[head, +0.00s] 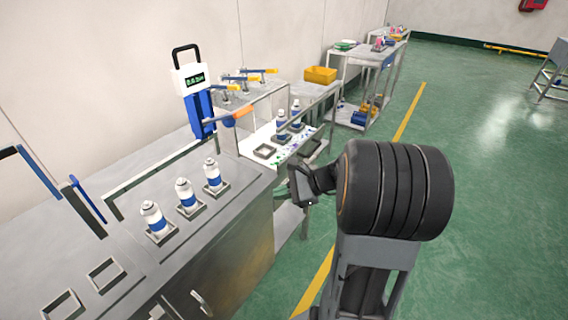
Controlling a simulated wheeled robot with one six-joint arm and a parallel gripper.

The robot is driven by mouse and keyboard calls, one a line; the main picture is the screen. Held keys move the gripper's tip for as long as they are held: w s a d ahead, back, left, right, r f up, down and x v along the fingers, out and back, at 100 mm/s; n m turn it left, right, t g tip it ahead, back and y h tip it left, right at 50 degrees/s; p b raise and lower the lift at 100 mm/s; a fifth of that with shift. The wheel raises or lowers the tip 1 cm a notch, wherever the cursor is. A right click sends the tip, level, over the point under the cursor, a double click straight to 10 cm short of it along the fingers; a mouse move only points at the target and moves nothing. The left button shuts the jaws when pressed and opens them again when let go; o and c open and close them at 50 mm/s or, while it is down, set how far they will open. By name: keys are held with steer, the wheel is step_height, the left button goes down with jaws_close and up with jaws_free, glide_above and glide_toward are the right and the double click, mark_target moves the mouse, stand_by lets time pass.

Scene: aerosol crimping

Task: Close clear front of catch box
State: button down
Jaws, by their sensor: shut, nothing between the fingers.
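The catch box (246,153) appears to be the pale, clear-sided enclosure on the bench at centre. My gripper (298,188) is shut and empty, just in front of and below the box's near right part. My own arm hides some of the space to the right of it.
Three white-and-blue cans (184,194) stand in holders on the near steel bench (150,245). A yellow bin (320,74) sits farther back. Open green floor (480,200) lies to the right.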

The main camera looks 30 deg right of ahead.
steer(key=w+d+f+m+t+h+b, duration=0.1)
steer(key=w+d+m+t, duration=0.1)
steer(key=d+m+t, duration=0.45)
steer(key=w+d+f+m+t+h, duration=0.1)
steer(key=w+d+m+t, duration=0.2)
steer(key=d, duration=0.6)
steer(key=m+p, duration=0.1)
steer(key=m, duration=0.1)
glide_toward(279, 156)
steer(key=shift+n, duration=0.25)
steer(key=x, duration=0.7)
steer(key=shift+w+a+r, duration=0.1)
steer(key=shift+w+a, duration=0.05)
steer(key=shift+w, duration=0.1)
